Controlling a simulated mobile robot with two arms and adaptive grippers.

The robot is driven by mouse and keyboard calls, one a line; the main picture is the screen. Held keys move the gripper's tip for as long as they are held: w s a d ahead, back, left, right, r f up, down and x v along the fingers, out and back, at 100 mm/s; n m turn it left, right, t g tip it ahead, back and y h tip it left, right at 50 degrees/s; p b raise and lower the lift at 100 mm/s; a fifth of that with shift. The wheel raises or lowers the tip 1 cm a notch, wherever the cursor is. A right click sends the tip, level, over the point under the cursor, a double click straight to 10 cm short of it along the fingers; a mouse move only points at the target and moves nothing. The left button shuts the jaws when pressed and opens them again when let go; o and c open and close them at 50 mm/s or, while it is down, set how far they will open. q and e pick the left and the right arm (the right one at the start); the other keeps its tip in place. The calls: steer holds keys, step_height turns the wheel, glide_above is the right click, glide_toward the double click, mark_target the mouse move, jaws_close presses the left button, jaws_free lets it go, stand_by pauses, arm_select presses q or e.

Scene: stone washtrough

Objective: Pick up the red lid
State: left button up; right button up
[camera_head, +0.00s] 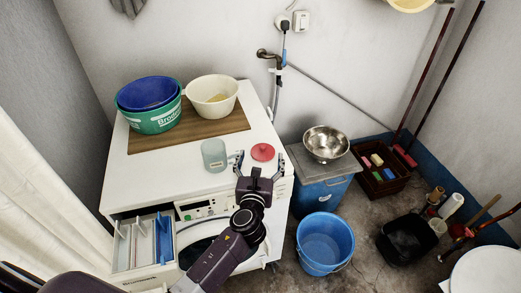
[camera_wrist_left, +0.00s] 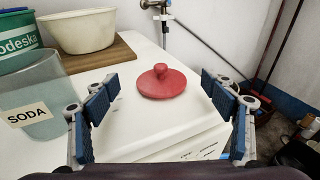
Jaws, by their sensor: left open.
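The red lid (camera_head: 263,152) lies flat on the right part of the white washing machine top, near its front right corner. In the left wrist view the lid (camera_wrist_left: 162,82) shows its round knob on top and sits between the fingers, farther ahead. My left gripper (camera_head: 259,160) is open, with its fingers spread wide on either side of the lid in the head view. The gripper (camera_wrist_left: 163,115) also shows in the left wrist view, its blue pads apart and nothing between them touching the lid. My right gripper is not in view.
A translucent SODA cup (camera_head: 214,155) stands just left of the lid. A wooden board (camera_head: 190,130) with a blue and green basin (camera_head: 150,105) and a cream bowl (camera_head: 212,95) is behind. A metal bowl (camera_head: 326,143) and blue bucket (camera_head: 325,243) are at right.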

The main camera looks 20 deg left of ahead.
mark_target(263, 150)
arm_select(q)
steer(key=shift+x, duration=0.75)
steer(key=x, duration=0.3)
steer(key=shift+w+f, duration=0.2)
steer(key=shift+f, duration=0.2)
steer(key=shift+w, duration=0.3)
steer(key=c, duration=1)
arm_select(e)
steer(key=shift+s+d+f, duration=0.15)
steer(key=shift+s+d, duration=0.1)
